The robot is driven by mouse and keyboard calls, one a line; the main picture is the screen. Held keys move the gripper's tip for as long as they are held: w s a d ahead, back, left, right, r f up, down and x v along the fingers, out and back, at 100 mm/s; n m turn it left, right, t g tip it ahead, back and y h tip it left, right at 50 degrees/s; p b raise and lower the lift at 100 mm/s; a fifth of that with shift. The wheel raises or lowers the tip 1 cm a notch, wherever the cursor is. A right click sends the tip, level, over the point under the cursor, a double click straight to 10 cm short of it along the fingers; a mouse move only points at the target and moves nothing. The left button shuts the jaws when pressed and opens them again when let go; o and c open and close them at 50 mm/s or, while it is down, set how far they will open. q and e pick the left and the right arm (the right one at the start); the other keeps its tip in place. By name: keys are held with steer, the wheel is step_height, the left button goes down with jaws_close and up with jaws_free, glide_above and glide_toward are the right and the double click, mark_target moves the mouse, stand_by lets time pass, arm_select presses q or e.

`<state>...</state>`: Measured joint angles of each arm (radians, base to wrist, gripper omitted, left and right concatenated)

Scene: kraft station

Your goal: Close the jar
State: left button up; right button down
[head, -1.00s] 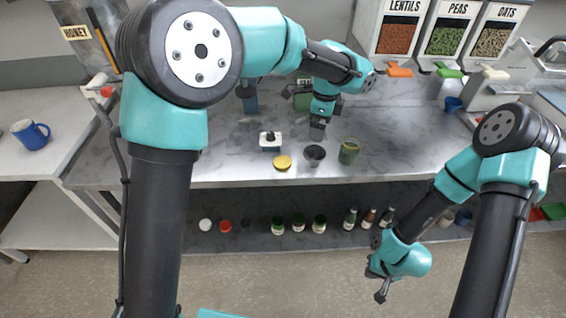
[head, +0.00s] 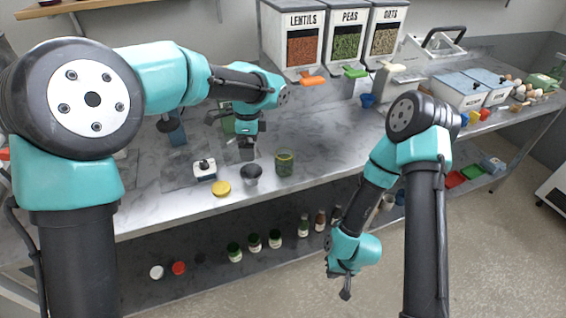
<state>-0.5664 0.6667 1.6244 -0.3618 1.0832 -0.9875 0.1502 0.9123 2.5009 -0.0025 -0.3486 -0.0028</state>
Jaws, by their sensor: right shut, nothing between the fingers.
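A green glass jar (head: 285,163) stands upright on the marble counter, near its front edge. A yellow lid (head: 221,188) lies flat on the counter to the left of the jar, apart from it. A small dark cup (head: 251,175) stands between the lid and the jar. My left gripper (head: 247,152) points down just behind the dark cup, to the left of the jar. Its fingers are too small and dark to tell whether they are open. My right gripper (head: 346,290) is shut and empty. It hangs in front of the counter, below the worktop, well away from the jar and lid.
Bins of lentils (head: 303,47), peas and oats line the back. Bottles and small jars stand on the shelf (head: 150,252) below. The counter right of the jar (head: 335,150) is clear.

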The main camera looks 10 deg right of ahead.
arm_select(q)
steer(key=shift+c, duration=0.7)
